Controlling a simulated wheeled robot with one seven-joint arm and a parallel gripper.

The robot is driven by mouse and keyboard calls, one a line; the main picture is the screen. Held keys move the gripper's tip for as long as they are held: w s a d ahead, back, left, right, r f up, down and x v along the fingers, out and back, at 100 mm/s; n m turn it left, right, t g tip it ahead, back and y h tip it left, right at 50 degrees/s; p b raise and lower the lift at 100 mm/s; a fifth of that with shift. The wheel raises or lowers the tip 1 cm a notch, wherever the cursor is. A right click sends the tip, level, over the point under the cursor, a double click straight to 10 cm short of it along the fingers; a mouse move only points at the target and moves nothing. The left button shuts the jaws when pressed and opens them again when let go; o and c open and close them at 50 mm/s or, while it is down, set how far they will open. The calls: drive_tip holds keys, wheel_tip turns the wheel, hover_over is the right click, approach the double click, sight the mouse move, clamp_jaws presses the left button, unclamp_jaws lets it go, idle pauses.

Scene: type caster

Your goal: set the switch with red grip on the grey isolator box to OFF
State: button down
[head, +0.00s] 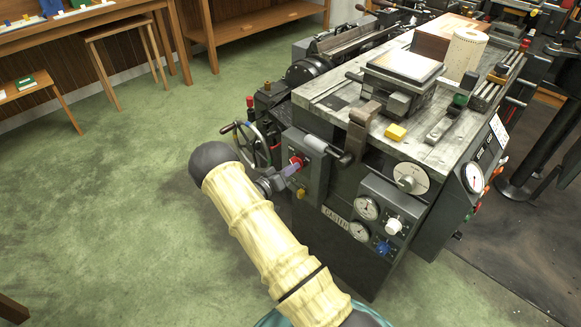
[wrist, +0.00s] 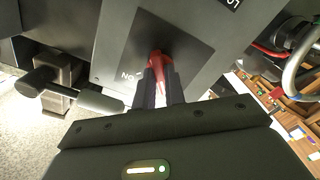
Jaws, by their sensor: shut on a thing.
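The grey isolator box (head: 316,176) is on the left side of the workbench machine; its face fills the upper middle of the wrist view (wrist: 112,42). The switch's red grip (head: 296,161) stands out from that face. In the wrist view the red grip (wrist: 156,58) shows between and just beyond my fingertips, in front of a dark plate. My gripper (head: 288,172) is shut on the red grip. An upside-down ON label (wrist: 127,76) is on the plate, left of the grip. No OFF mark is readable; my fingers hide part of the plate.
A lever with a grey cylindrical handle (head: 315,143) is close above the box; it is left of my fingers in the wrist view (wrist: 100,100). A handwheel (head: 253,145) is left of the box. Gauges (head: 366,207) and knobs are at right. The green floor at left is clear.

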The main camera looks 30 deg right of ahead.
drive_tip(key=shift+n, duration=0.5)
drive_tip(key=c, duration=1.5)
unclamp_jaws()
drive_tip(key=shift+o, duration=0.2)
drive_tip(key=shift+a, duration=0.1)
drive_tip(key=v, duration=1.7)
drive_tip(key=shift+a+p, duration=0.15)
drive_tip(key=shift+p, duration=0.25)
drive_tip(key=shift+r, duration=0.15)
